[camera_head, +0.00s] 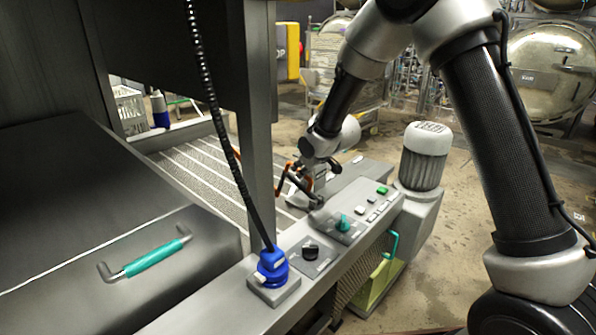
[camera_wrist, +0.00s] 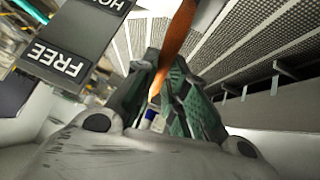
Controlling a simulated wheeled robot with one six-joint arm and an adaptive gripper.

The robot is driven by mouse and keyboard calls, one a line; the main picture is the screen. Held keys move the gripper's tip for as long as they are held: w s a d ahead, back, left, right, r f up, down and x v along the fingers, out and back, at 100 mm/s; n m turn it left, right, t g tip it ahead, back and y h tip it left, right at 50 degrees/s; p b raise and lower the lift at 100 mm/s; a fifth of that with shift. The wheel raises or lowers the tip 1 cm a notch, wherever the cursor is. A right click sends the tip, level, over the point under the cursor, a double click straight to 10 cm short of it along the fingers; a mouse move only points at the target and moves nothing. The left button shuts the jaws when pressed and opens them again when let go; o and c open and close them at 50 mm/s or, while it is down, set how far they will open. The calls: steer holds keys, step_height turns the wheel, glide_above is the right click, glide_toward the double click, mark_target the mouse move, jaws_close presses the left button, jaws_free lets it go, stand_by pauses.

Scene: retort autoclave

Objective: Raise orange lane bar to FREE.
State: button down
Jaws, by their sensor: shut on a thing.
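The orange lane bar (camera_wrist: 176,38) runs down from the top of the wrist view and passes between the fingers of my gripper (camera_wrist: 161,80). My gripper is shut on the bar; its green-grey finger pads lie on either side of it. The FREE label (camera_wrist: 55,60) is on a dark plate at the upper left, with a HOLD label (camera_wrist: 107,4) beyond it, partly cut off. In the head view the orange bar (camera_head: 281,181) shows as a small piece beside my gripper (camera_head: 303,182), next to the grey post. My gripper and the post hide much of it.
A ribbed conveyor (camera_head: 205,170) lies behind. A coiled black cable (camera_head: 215,110) hangs nearby.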

steer(key=shift+s+d+r+t+y, duration=0.5)
steer(key=shift+s+d+t+y, duration=0.3)
steer(key=shift+s+d, duration=0.05)
steer(key=c, duration=1.5)
jaws_free()
steer(key=shift+o, duration=0.2)
steer(key=shift+s+d+r, duration=0.1)
steer(key=shift+r, duration=0.05)
steer(key=v, duration=1.1)
steer(key=shift+s+d+r, duration=0.15)
steer(key=shift+s+d, duration=0.05)
steer(key=shift+s, duration=0.05)
